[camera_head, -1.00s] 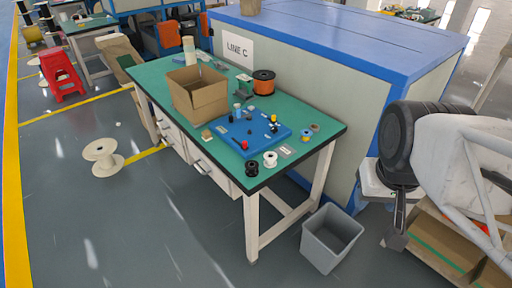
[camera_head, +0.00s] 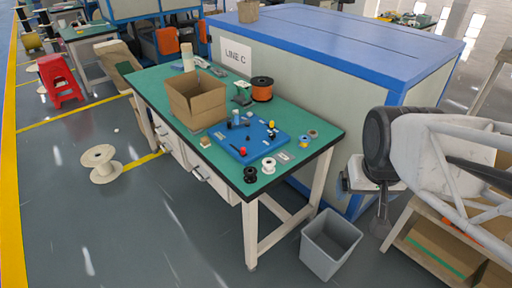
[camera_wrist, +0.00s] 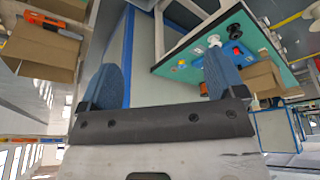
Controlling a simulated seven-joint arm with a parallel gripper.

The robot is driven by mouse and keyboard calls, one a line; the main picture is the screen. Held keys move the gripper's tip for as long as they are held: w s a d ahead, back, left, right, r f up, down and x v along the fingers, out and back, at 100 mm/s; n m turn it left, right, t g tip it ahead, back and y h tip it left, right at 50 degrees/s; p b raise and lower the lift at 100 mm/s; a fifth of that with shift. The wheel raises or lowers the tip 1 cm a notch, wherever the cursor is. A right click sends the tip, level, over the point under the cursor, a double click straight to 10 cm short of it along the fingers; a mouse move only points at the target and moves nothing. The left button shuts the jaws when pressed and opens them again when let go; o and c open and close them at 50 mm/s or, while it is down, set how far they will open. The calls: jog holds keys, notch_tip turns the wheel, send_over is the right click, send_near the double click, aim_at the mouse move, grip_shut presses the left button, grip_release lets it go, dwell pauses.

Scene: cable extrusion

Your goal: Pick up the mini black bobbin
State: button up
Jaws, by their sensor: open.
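The mini black bobbin (camera_head: 250,174) stands near the front corner of the green table, left of a small white bobbin (camera_head: 268,165). In the wrist view the black bobbin (camera_wrist: 235,31) is small, near the upper right. My gripper (camera_wrist: 160,82) is open and empty, its two blue fingers wide apart. In the head view my arm is at the right, off the table's right end, and the gripper is well away from the bobbin. Nothing hides the bobbin in the head view.
The green table (camera_head: 220,155) also holds a blue board (camera_head: 262,148) with small parts, an open cardboard box (camera_head: 197,104) and an orange spool (camera_head: 262,90). A grey bin (camera_head: 330,244) stands on the floor by the table. A large blue-edged cabinet (camera_head: 340,35) is behind it.

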jog(key=w+a+f+n+t, duration=0.1)
jog(key=w+a+f+t, duration=0.15)
jog(key=w, duration=0.45)
jog(key=w+a+f+n+t, duration=0.1)
jog(key=w+f, duration=0.3)
jog(key=w, duration=0.4)
jog(key=n+t+y, duration=0.3)
jog(key=t+y, duration=0.1)
jog(key=y, duration=0.1)
send_near(252, 175)
jog(key=w+d+r, duration=0.3)
jog(key=d+r, duration=0.2)
jog(key=d, duration=0.2)
jog(key=a+f+y, duration=0.1)
jog(key=a+f, duration=0.1)
jog(key=f, duration=0.1)
jog(key=a+f+n+y, duration=0.1)
jog(key=a+f, duration=0.2)
jog(key=w+a+f+y, duration=0.1)
jog(key=a+f, duration=0.1)
jog(key=f, duration=0.1)
jog(key=shift+a+n+t, duration=0.15)
jog(key=shift+n+t, duration=0.1)
jog(key=shift+n, duration=0.05)
jog(key=shift+w, duration=0.15)
jog(key=shift+x, duration=1.2)
jog(key=shift+w+a+f, duration=0.1)
jog(key=shift+a, duration=0.05)
jog(key=shift+x, duration=2.45)
